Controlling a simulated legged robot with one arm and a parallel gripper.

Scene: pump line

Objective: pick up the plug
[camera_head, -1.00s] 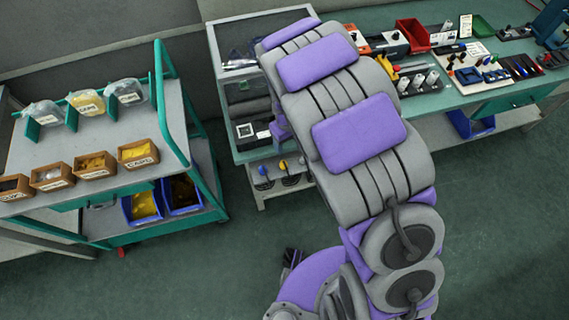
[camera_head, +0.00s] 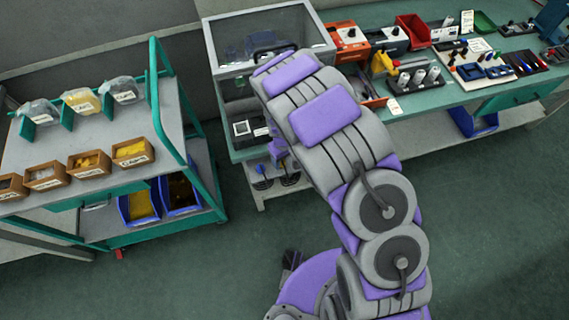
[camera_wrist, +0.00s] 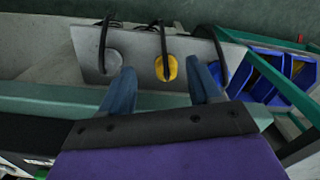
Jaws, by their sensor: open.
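Three round plug-like pieces hang on black loops against a grey panel in the wrist view: a grey one (camera_wrist: 114,63), a yellow one (camera_wrist: 166,68) and a blue one (camera_wrist: 217,72). I cannot tell which is the task's plug. My gripper (camera_wrist: 163,84) is open and empty. Its two blue-grey fingers point toward the panel, the yellow piece showing between their tips, apart from it. In the head view the blue piece (camera_head: 260,168) shows under the bench edge; my arm hides the gripper fingers and the yellow piece.
A teal bench edge (camera_wrist: 60,102) crosses the wrist view close by the fingers. A clear-sided case (camera_head: 222,69) stands on the bench. A trolley (camera_head: 178,122) with labelled boxes and blue bins stands at left. Open floor (camera_head: 480,230) lies at right.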

